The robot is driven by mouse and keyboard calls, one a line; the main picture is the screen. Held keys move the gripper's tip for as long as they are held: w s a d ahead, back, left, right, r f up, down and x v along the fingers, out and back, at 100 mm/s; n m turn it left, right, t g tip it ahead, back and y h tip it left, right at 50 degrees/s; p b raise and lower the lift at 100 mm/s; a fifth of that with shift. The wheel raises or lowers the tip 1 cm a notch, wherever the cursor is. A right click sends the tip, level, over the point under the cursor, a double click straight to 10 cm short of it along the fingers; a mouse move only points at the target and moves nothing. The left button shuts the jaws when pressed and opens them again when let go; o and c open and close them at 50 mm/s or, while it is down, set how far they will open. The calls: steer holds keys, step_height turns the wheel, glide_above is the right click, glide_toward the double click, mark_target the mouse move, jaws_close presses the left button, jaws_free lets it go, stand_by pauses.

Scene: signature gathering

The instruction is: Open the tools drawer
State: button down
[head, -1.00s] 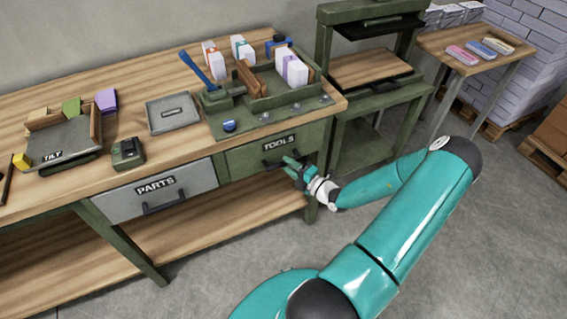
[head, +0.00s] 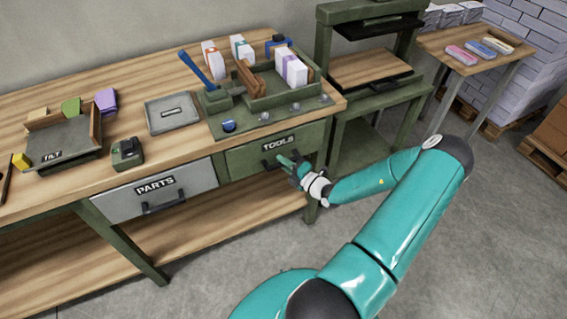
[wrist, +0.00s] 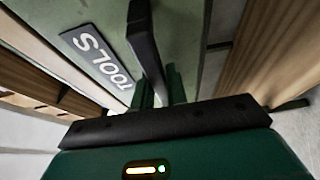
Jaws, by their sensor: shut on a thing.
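The tools drawer (head: 243,160) is the green front with the TOOLS label, at the right of the workbench. Its front looks about level with the bench frame, so it appears closed. Its dark handle bar is mostly hidden behind my gripper (head: 287,164) in the head view. In the wrist view the handle (wrist: 145,45) runs down between the fingers of my gripper (wrist: 160,97), beside the TOOLS label (wrist: 97,52). My gripper is shut on the handle.
The grey parts drawer (head: 153,192) is to the left, closed. The bench top (head: 140,82) holds a grey tray (head: 171,114), a tilted bin (head: 62,143) and a green organizer (head: 262,112). A green shelf stand (head: 372,125) stands close on the right. The floor in front is clear.

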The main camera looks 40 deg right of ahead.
steer(key=s+a, duration=0.3)
steer(key=s, duration=0.9)
steer(key=s+a, duration=0.4)
steer(key=s, duration=0.8)
steer(key=shift+a, duration=0.2)
steer(key=c, duration=1.4)
jaws_free()
steer(key=shift+s+d, duration=0.1)
steer(key=s+d, duration=0.1)
steer(key=s, duration=1.2)
steer(key=shift+s+d, duration=0.2)
steer(key=shift+s, duration=0.15)
